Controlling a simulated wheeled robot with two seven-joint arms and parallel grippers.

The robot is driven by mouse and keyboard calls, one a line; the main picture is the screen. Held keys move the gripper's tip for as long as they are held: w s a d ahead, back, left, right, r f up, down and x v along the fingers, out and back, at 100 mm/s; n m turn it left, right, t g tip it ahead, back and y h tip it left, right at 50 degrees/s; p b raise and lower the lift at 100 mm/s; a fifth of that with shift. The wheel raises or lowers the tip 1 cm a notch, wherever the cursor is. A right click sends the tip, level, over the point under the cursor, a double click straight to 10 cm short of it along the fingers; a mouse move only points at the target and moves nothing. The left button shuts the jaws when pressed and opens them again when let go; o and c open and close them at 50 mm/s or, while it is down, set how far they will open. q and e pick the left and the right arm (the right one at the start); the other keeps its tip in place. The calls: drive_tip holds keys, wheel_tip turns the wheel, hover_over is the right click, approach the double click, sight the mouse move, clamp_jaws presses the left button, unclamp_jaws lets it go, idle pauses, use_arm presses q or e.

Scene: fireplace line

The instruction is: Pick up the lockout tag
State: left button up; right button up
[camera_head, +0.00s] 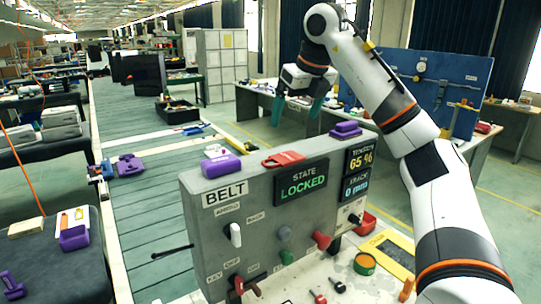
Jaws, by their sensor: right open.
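A flat red piece with a hole (283,159), which looks like the lockout tag, lies on top of the grey BELT control box (255,205). My right gripper (297,106) hangs above and beyond the box, its teal fingers apart and pointing down. It is open with nothing between the fingers, clear of the red piece. My left gripper is not in view.
Purple blocks (220,165) and (346,129) sit on the box top on either side of the red piece. The box front has a LOCKED display (302,181), levers and knobs. A yellow-edged panel (388,250) and a green-orange can (365,263) are at lower right.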

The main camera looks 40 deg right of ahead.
sight(288, 157)
drive_tip(key=p+x, duration=0.1)
drive_tip(key=x, duration=0.2)
drive_tip(key=s+p+x, duration=0.1)
drive_tip(key=x, duration=0.5)
drive_tip(key=shift+s+d+f+p, duration=0.25)
drive_tip(key=shift+f+p, duration=0.15)
drive_tip(key=shift+f, duration=0.1)
drive_tip(key=shift+w+f, duration=0.15)
drive_tip(key=shift+f, duration=0.15)
drive_tip(key=shift+w+f, duration=0.15)
drive_tip(key=shift+f, duration=0.1)
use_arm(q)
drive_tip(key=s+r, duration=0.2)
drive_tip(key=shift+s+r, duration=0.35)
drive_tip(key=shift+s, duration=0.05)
use_arm(e)
drive_tip(key=c, duration=1)
